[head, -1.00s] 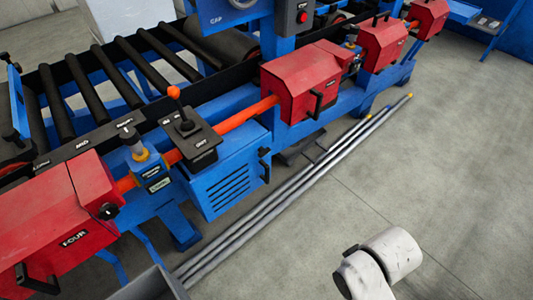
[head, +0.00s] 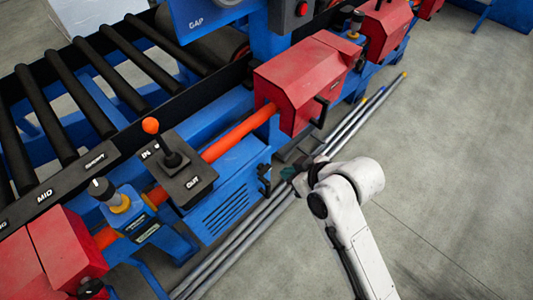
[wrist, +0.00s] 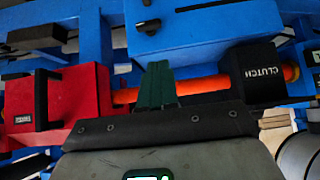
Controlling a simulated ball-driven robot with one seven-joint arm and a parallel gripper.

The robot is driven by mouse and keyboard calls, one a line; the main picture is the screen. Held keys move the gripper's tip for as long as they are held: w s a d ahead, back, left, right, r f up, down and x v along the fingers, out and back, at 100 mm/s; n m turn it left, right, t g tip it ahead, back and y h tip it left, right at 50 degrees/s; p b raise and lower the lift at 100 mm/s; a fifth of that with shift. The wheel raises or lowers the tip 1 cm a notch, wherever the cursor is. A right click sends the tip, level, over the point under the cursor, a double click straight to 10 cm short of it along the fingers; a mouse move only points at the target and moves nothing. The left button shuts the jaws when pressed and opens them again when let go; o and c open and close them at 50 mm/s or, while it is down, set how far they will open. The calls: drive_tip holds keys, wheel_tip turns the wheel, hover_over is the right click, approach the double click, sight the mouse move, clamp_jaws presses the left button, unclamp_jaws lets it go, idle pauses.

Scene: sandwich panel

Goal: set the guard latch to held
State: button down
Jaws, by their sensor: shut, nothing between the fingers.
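My gripper (wrist: 157,80) shows as dark green fingers, shut and empty, in front of the orange shaft in the wrist view. In the head view its tip (head: 290,172) is partly hidden by my white wrist, near the lower edge of the red guard (head: 300,80). That guard covers part of the orange shaft (head: 240,135). A red guard (wrist: 85,90) also shows left of the fingers in the wrist view. A black knob with a yellow collar (head: 118,203) stands on a blue bracket beside the left red guard (head: 45,260). No readable label identifies the guard latch.
A black lever box with an orange-tipped lever (head: 172,155) is marked IN and OUT. The wrist view shows a black CLUTCH box (wrist: 258,73). Metal rods (head: 345,130) lie along the machine's foot. Rollers (head: 75,75) fill the far side; the right floor is clear.

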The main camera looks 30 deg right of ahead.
drive_tip(key=shift+w+r, duration=0.3)
drive_tip(key=shift+w, duration=0.5)
hover_over(260, 171)
drive_tip(key=s, duration=0.3)
wheel_tip(260, 171, down, 7)
drive_tip(key=f, duration=0.1)
drive_tip(key=d+f+b, duration=0.1)
drive_tip(key=shift+w+f, duration=0.1)
drive_tip(key=shift+f, duration=1)
drive_tip(key=shift+a+f+b, duration=0.1)
drive_tip(key=shift+a+b, duration=0.05)
drive_tip(key=shift+b, duration=0.3)
